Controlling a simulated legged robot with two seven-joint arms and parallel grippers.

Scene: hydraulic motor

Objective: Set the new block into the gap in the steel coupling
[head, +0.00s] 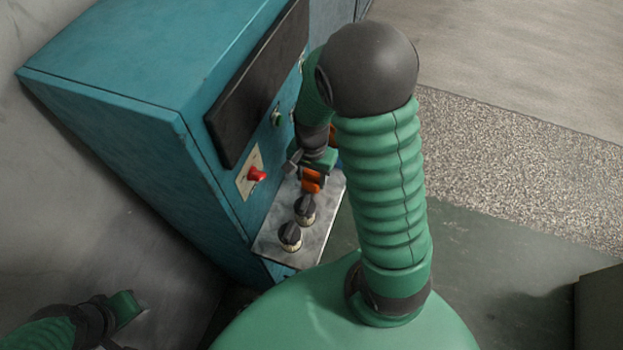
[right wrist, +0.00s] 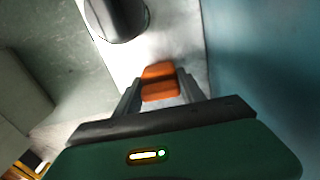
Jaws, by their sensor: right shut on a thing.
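An orange block (head: 312,181) is held at my right gripper (head: 306,172), above the far part of a metal shelf on the teal machine. In the right wrist view the orange block (right wrist: 159,82) sits between the two dark fingers of my right gripper (right wrist: 160,88), which are shut on it. My left gripper (head: 118,312) is at the lower left of the head view, away from the machine; its jaws are not clear. I cannot make out the steel coupling or its gap in either view.
The teal machine (head: 120,70) carries a dark screen (head: 258,85), a red button (head: 257,174) and a green button (head: 277,117). Two dark knobs (head: 305,207) stand on the metal shelf (head: 322,225). Floor right of my right arm is open, with a dark box (head: 602,305) at the edge.

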